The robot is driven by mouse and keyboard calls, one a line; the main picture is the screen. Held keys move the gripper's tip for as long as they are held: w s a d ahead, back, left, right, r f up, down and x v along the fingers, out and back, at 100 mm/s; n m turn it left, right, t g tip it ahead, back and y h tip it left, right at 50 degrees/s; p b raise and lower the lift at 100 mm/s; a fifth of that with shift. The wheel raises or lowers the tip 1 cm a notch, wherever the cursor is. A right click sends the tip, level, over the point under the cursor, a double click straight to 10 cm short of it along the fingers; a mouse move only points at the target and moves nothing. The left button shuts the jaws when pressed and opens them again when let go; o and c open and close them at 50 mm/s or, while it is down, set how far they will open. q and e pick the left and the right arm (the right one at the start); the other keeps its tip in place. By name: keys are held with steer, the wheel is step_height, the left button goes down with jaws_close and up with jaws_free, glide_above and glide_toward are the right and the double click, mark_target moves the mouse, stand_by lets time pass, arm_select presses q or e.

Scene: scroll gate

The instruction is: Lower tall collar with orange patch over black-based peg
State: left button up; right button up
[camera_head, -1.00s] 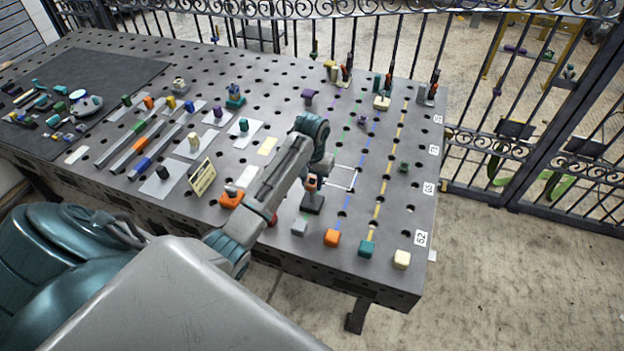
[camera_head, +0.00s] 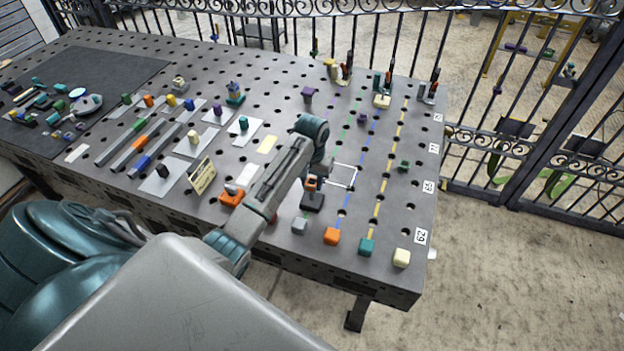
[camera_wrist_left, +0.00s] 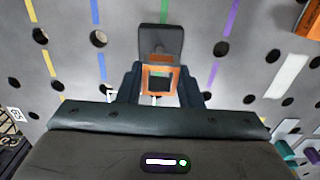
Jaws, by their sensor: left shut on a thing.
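My left gripper (camera_head: 314,177) is shut on the collar (camera_head: 312,184), which has an orange patch. In the left wrist view the collar shows as an orange-rimmed square (camera_wrist_left: 160,70) between the two dark fingers (camera_wrist_left: 159,86). The peg's black base (camera_head: 312,202) stands on the table directly below the collar. In the left wrist view this base (camera_wrist_left: 160,36) lies just beyond the collar. The peg's shaft is mostly hidden by the collar and gripper, so I cannot tell how far the collar is around it. My right gripper is not in view.
Grey (camera_head: 299,226), orange (camera_head: 331,236), teal (camera_head: 366,247) and cream (camera_head: 401,258) blocks line the table's near edge. A white square outline (camera_head: 342,176) lies right of the gripper. An orange-based piece (camera_head: 232,197) and a yellow sign (camera_head: 202,175) stand to the left.

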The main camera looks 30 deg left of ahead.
arm_select(q)
steer(key=shift+f, duration=0.75)
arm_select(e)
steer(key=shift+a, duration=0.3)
arm_select(q)
steer(key=shift+f, duration=0.35)
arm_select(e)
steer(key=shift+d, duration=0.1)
arm_select(q)
steer(key=o, duration=1.2)
steer(key=shift+c, duration=0.2)
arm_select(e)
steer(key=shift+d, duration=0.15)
